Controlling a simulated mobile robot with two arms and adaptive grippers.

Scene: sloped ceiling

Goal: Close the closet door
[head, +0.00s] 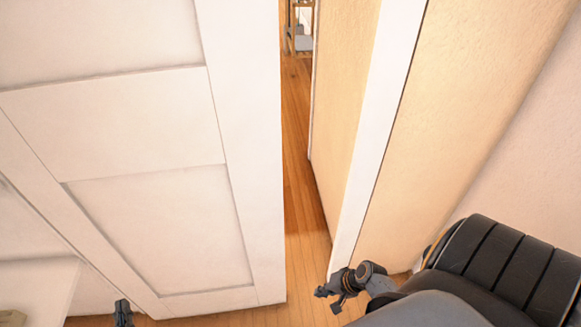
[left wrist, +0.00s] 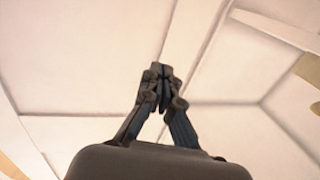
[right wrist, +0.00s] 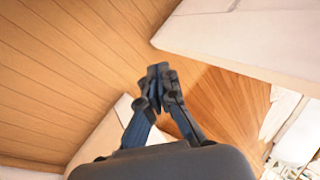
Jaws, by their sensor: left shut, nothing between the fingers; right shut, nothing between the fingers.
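The white panelled closet door (head: 150,120) fills the left half of the head view. It stands partly open, with a narrow gap between its right edge and the white door frame (head: 375,130). My left gripper (head: 123,312) shows small at the bottom of the head view, in front of the door's lower part. In the left wrist view it is shut and empty (left wrist: 160,72), with white panels behind it. My right gripper (head: 330,292) is low near the foot of the door frame. In the right wrist view it is shut and empty (right wrist: 159,72), above the wooden floor.
The wooden floor (head: 297,180) shows through the gap, with a wooden-framed piece of furniture (head: 300,28) far beyond. A cream wall (head: 470,100) stands to the right of the frame, close to my right arm.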

